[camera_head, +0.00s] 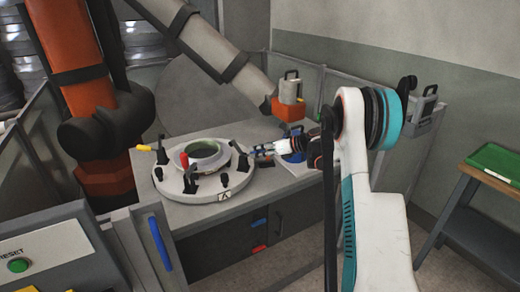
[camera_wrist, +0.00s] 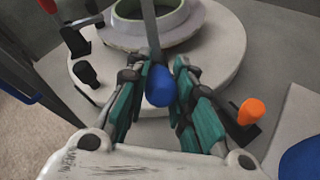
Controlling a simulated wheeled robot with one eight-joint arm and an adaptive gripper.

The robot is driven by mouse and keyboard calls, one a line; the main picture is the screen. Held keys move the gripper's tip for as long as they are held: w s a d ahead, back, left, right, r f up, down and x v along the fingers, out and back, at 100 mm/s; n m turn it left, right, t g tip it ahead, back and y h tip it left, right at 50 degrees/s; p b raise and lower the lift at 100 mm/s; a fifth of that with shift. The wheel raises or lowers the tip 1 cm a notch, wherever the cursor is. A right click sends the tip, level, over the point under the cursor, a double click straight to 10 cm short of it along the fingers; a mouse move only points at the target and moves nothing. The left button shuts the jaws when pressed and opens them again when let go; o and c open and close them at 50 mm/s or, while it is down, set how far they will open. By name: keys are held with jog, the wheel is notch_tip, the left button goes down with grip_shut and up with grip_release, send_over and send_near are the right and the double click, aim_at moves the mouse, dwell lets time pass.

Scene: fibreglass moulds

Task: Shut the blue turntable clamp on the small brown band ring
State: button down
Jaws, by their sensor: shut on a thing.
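The round pale turntable (camera_head: 221,188) sits on the grey table with a pale greenish ring (camera_head: 203,154) on its middle; I see no clear brown on it. In the wrist view the turntable (camera_wrist: 225,75) and ring (camera_wrist: 180,32) are ahead of my fingers. The blue clamp handle (camera_wrist: 160,88) lies between the teal finger pads of my gripper (camera_wrist: 160,76), which is shut on it. Its grey lever (camera_wrist: 150,32) reaches up across the ring's near side. In the head view my gripper (camera_head: 257,150) is at the turntable's right edge and the blue handle is not clearly seen.
Other clamps stand around the turntable, with a red handle (camera_head: 184,160), an orange handle (camera_wrist: 250,110) and black ones (camera_head: 225,181). A white board with a blue item (camera_head: 292,156) lies right of the turntable. An orange robot arm (camera_head: 72,45) stands at left, a green tray (camera_head: 497,160) at far right.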

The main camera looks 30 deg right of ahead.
aim_at(244, 155)
jog(key=r+g+h+p, duration=0.1)
jog(key=a+r+g+h+p, duration=0.1)
jog(key=shift+w+r+p, duration=0.1)
jog(key=shift+w+p, duration=0.3)
jog(key=shift+w+a+r+g+h+p, duration=0.3)
jog(key=shift+g+h+p, duration=0.2)
jog(key=shift+p, duration=0.1)
jog(key=shift+w+a+r+g+h+p, duration=0.2)
jog(key=shift+a+g+h+p, duration=0.05)
jog(key=shift+g+h+p, duration=0.3)
jog(key=shift+w+a+r+g+h+p, duration=0.3)
jog(key=shift+w+a+g+h+p, duration=0.25)
jog(key=shift+g+h+p, duration=0.3)
jog(key=shift+w+a+n+g+h+p, duration=0.15)
jog(key=shift+w+a+g+h+p, duration=0.2)
jog(key=shift+g+h, duration=0.25)
jog(key=shift+w+a+n+g+h+p, duration=0.15)
jog(key=shift+w+a+g+h+p, duration=0.15)
jog(key=shift+g+h+p, duration=0.25)
jog(key=c, duration=1.4)
grip_release()
jog(key=shift+r, duration=0.15)
